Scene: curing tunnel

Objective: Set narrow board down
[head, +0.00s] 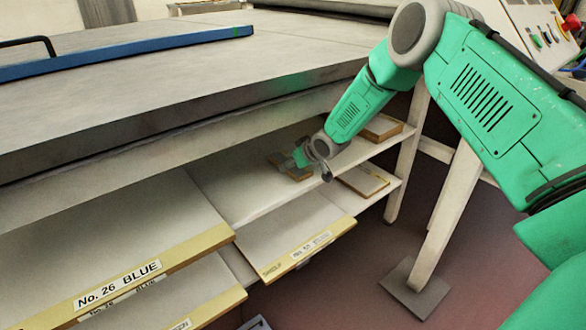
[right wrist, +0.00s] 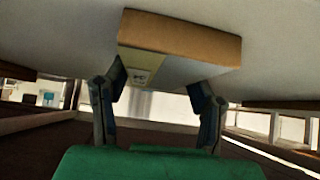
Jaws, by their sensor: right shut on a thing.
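The narrow board (head: 296,174) is a small brown-edged piece on the upper shelf, under the table top. In the right wrist view the narrow board (right wrist: 185,38) shows a tan edge and a pale face with a yellowish labelled strip. My right gripper (head: 304,157) reaches in from the right and is shut on it. In the wrist view my right gripper (right wrist: 158,88) has one finger at each side of the board. I cannot tell whether the board touches the shelf. My left gripper is not in view.
Large boards with yellow edges, one marked No. 26 BLUE (head: 118,284), lie on shelves at left. Another yellow-edged board (head: 310,246) lies below. Small boards (head: 382,127) (head: 363,180) lie at right. A white leg (head: 446,215) stands at right. A blue bar (head: 120,52) lies on the table.

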